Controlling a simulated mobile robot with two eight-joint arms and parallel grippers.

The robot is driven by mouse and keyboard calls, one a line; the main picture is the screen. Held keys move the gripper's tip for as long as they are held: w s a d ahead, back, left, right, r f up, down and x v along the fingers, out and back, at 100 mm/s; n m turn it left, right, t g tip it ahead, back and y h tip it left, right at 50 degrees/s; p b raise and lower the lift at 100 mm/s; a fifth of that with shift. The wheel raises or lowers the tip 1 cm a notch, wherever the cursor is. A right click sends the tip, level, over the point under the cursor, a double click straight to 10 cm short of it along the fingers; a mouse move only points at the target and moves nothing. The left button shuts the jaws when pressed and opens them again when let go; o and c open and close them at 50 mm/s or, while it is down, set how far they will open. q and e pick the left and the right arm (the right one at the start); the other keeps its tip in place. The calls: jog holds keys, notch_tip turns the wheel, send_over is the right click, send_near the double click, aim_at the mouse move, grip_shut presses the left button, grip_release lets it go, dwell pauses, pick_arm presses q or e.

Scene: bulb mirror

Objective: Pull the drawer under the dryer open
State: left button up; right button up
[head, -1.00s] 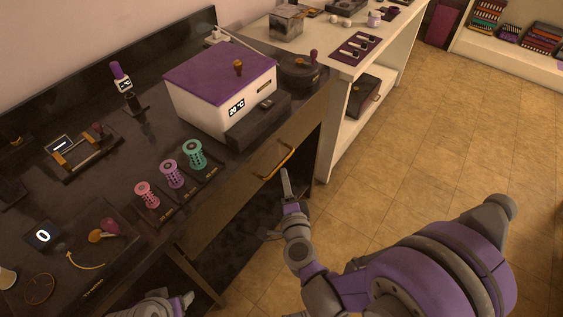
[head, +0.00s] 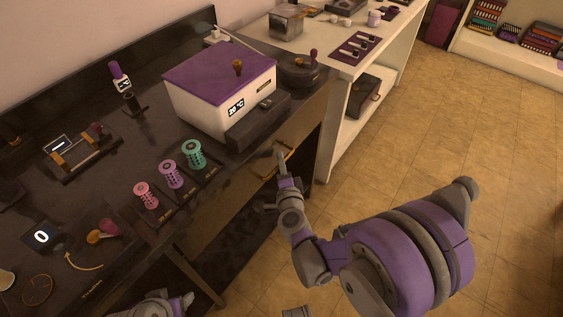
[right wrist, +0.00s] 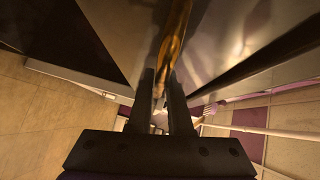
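The dryer is a white box with a purple lid (head: 220,75) and a 20 °C display, on the dark counter in the head view. Below it, the drawer front (head: 243,183) looks flush with the counter front, with a brass handle (head: 289,153). My right gripper (head: 280,160) is at this handle. In the right wrist view, the handle (right wrist: 175,35) runs between the two close-set fingers (right wrist: 162,95), which appear shut on it. Part of my left arm shows at the bottom edge of the head view; its fingers (head: 187,299) are not clear.
A white shelf unit (head: 336,120) stands beyond the counter's right end. The tiled floor (head: 430,140) to the right is clear.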

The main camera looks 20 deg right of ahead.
grip_shut()
dwell(1.2)
